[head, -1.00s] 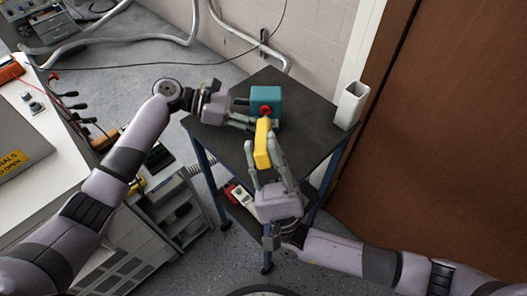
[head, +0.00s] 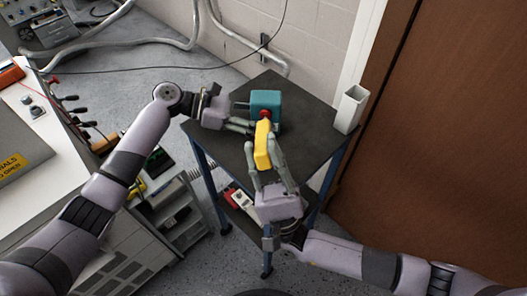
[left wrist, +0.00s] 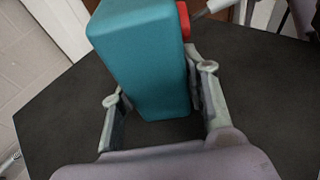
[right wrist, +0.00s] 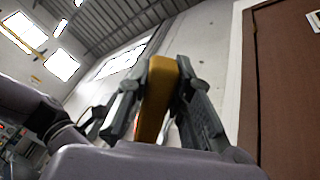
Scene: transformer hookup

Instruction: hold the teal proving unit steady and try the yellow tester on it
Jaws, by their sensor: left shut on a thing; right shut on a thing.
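The teal proving unit (head: 266,102) stands on the dark table, with a red part (head: 264,115) on its near face. In the left wrist view the teal unit (left wrist: 145,65) is between the fingers of my left gripper (left wrist: 160,108), which is shut on it. My right gripper (head: 271,165) is shut on the yellow tester (head: 262,146), held up with its far end at the red part. A thin grey piece (left wrist: 215,7) meets the red part (left wrist: 184,20) in the left wrist view. In the right wrist view the tester (right wrist: 158,100) sits between both fingers; its tip is hidden.
The dark table top (head: 215,150) is clear around the unit. A white open holder (head: 350,108) stands at its right corner. A red and white item lies on the lower shelf. A white bench (head: 25,165) is at left and a brown door (head: 440,130) at right.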

